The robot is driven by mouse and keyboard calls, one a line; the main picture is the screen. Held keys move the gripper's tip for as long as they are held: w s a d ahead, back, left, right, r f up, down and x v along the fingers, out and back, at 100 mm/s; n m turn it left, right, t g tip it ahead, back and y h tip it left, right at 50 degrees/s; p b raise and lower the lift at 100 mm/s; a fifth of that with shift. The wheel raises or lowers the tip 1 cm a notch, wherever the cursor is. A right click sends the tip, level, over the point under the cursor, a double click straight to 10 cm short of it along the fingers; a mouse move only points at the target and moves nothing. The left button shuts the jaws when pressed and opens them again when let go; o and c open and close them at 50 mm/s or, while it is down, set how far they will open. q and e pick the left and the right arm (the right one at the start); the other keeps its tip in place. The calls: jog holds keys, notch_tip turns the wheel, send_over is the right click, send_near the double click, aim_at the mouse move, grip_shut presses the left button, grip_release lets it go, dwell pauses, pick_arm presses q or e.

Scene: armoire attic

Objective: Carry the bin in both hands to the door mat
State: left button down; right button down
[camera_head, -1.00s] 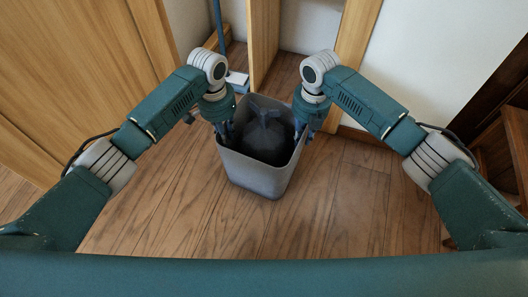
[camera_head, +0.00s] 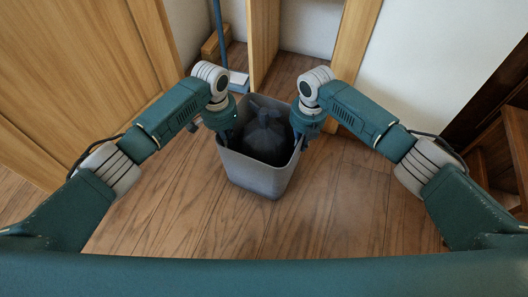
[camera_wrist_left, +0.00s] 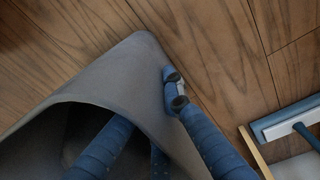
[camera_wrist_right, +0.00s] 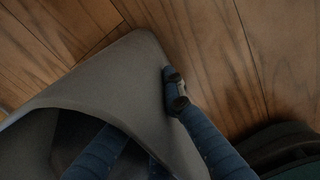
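The grey bin (camera_head: 256,176) is upright in the middle of the head view, with a tied dark bag (camera_head: 266,135) inside. My left gripper (camera_head: 229,133) is at its left rim and my right gripper (camera_head: 300,133) at its right rim. In the left wrist view (camera_wrist_left: 160,95) and right wrist view (camera_wrist_right: 158,95), the fingers straddle the bin wall, some inside and one outside. They converge on the wall and look shut on it. The inner fingertips are hidden behind the wall. I cannot tell whether the bin's base touches the floor. No door mat is in view.
A broom (camera_head: 238,81) and a small wooden block (camera_head: 214,46) are behind the bin at left. A wooden panel edge (camera_head: 263,45) stands behind it. A wooden cabinet (camera_head: 70,85) is at left, dark wooden furniture (camera_head: 495,130) at right. The floor (camera_head: 335,205) nearer me is clear.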

pick_arm(q)
jog(key=shift+r, duration=0.2)
pick_arm(e)
jog(key=shift+r, duration=0.15)
